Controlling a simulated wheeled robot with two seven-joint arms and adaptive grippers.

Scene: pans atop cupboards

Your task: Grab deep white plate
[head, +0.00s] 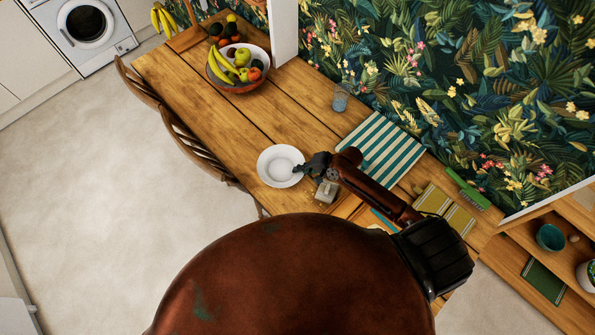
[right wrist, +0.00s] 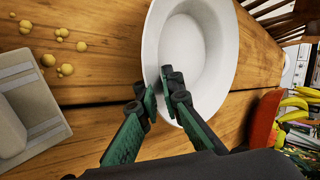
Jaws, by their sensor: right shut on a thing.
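The deep white plate (head: 281,166) sits on the wooden table in the head view, near the table's front edge. It fills the upper middle of the right wrist view (right wrist: 207,50). My right gripper (head: 303,170) reaches the plate's right rim in the head view. In the right wrist view its green fingers (right wrist: 166,92) stand on either side of the rim and are shut on it. The plate looks flat on the table. My left gripper is not in view.
A fruit bowl (head: 232,84) stands farther along the table (head: 200,120). A striped cloth (head: 381,148), a glass (head: 340,98) and a small grey container (head: 326,192) lie near my right arm. Chairs (head: 195,140) line the front edge. Yellow crumbs (right wrist: 66,69) lie beside the container.

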